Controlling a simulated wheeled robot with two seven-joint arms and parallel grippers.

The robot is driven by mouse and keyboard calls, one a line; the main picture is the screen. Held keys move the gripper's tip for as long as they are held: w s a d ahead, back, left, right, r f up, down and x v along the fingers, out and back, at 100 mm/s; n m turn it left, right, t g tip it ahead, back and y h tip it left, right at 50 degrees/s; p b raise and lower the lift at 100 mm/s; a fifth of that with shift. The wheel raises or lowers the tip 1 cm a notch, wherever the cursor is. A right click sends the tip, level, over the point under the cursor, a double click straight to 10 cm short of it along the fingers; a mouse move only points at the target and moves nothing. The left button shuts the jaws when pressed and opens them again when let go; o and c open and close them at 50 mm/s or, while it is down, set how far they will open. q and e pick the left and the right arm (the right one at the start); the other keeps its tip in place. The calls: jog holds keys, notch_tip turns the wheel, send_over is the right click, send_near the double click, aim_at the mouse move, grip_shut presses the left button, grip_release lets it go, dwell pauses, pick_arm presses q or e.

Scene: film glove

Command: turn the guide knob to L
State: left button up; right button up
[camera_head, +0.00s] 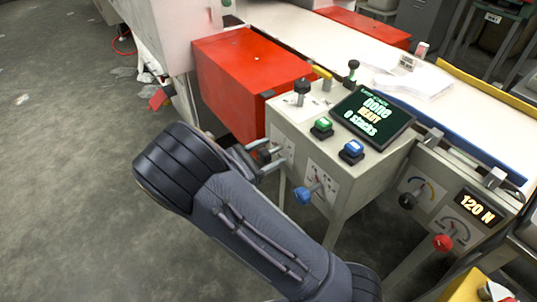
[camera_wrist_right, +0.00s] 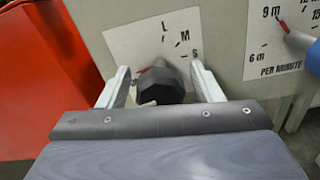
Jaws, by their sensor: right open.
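The guide knob (camera_wrist_right: 160,86) is black and faceted, on a white label plate (camera_wrist_right: 120,45) marked L, M and S. In the right wrist view it sits between the two fingers of my right gripper (camera_wrist_right: 160,72), which is open with a gap on each side of the knob. A small red mark shows at the knob's upper left; where its pointer aims is hard to tell. In the head view my right gripper (camera_head: 268,160) is at the left front of the grey console (camera_head: 345,200), and largely hides the knob. My left gripper is not in view.
A blue knob (camera_head: 303,195) with a "per minute" scale is close to the right of the gripper. A red box (camera_head: 235,75) stands behind on the left. A screen (camera_head: 372,118) and green (camera_head: 321,127) and blue (camera_head: 351,150) buttons are on top.

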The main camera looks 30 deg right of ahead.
jog(key=c, duration=1)
